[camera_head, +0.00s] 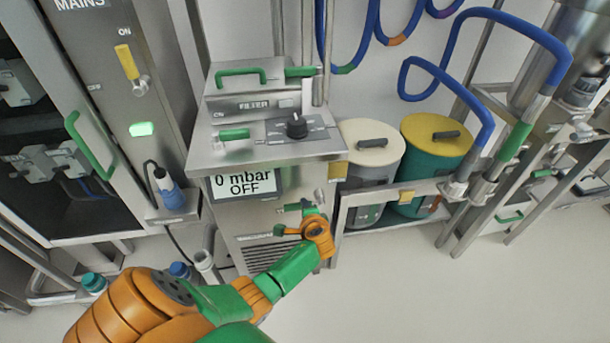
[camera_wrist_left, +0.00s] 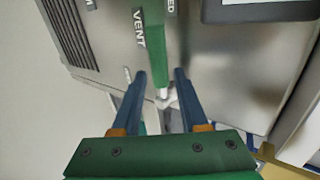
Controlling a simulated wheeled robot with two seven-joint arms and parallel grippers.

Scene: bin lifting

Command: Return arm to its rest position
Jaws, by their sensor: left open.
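My left arm, orange and green, enters the head view from the bottom left and reaches to the front of a steel cabinet (camera_head: 256,215). My left gripper (camera_wrist_left: 160,76) is open; its two blue fingers show in the left wrist view. The green handle (camera_wrist_left: 150,42) of a vent valve, beside the label VENT, lies just beyond the fingertips. Its silver stem shows in the gap between the fingers; I cannot tell whether anything touches. In the head view the orange wrist largely hides the fingers, with the green handle (camera_head: 297,207) just above it. My right gripper is out of view.
A display (camera_head: 245,185) on the cabinet reads 0 mbar OFF. The filter box (camera_head: 255,103) with green handles sits on top. Cream-lidded (camera_head: 370,142) and yellow-lidded (camera_head: 436,134) bins stand at right behind a steel rail. The floor (camera_head: 400,290) at lower right is clear.

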